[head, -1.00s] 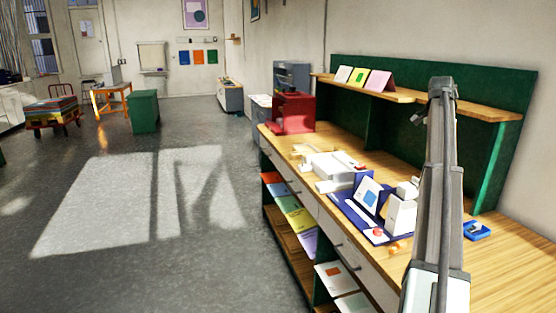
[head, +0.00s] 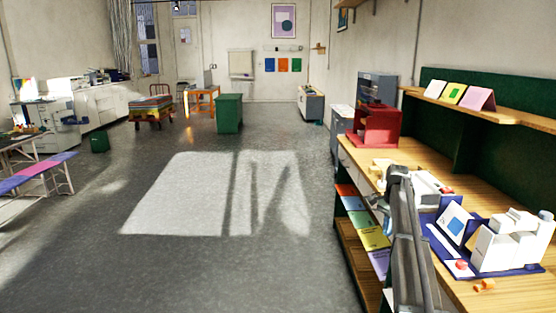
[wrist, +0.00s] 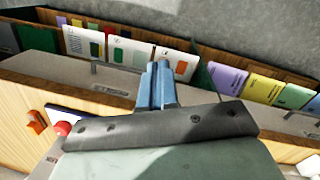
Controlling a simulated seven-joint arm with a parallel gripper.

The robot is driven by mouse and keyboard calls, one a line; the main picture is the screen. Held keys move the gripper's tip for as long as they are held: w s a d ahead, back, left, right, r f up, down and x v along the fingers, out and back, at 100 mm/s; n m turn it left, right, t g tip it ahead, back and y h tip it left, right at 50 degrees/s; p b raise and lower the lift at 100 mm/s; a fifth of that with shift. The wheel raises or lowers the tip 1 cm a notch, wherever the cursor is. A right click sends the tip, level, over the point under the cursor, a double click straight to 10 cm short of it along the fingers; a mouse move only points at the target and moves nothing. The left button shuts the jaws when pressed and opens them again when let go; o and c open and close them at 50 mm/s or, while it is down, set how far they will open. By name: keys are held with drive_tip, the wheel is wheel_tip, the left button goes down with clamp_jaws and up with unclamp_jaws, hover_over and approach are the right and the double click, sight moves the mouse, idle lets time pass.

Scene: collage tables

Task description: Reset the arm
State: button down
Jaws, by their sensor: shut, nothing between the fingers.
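My gripper (wrist: 157,68) shows in the wrist view with its blue-grey fingers together and nothing between them. It is out beyond the bench's front edge, in front of the drawers and the open shelf. In the head view my arm (head: 405,240) stands along the front edge of the wooden bench (head: 455,292); the gripper itself cannot be made out there.
On the bench are a blue board (head: 436,232) with white objects (head: 508,243), a red object (head: 461,265), orange pieces (head: 484,285) and a red box (head: 377,126). Colored booklets (head: 374,238) lie on the shelf below. The grey floor (head: 200,270) left is clear.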

drive_tip(key=s+a+f+n+g, duration=0.15)
drive_tip(key=s+a+f, duration=0.45)
drive_tip(key=f, duration=0.6)
drive_tip(key=s+a+f+n+g, duration=0.1)
drive_tip(key=s+a+f+n, duration=0.25)
drive_tip(key=s+f, duration=0.7)
drive_tip(key=s+a+f+n+g, duration=0.1)
drive_tip(key=s+a+f, duration=0.45)
drive_tip(key=f, duration=0.95)
drive_tip(key=s+a+f+n, duration=0.2)
drive_tip(key=s+f, duration=0.3)
drive_tip(key=s, duration=0.7)
drive_tip(key=s+a+f+n+g, duration=0.1)
drive_tip(key=s+a+f+n, duration=0.2)
drive_tip(key=s, duration=1)
drive_tip(key=s+a+f+n+g, duration=0.1)
drive_tip(key=s+a+f+n, duration=0.1)
drive_tip(key=s+f, duration=0.5)
drive_tip(key=s+a, duration=0.1)
drive_tip(key=s, duration=0.4)
drive_tip(key=shift+s+a+h, duration=0.15)
drive_tip(key=shift+s+h, duration=0.15)
drive_tip(key=shift+s, duration=0.05)
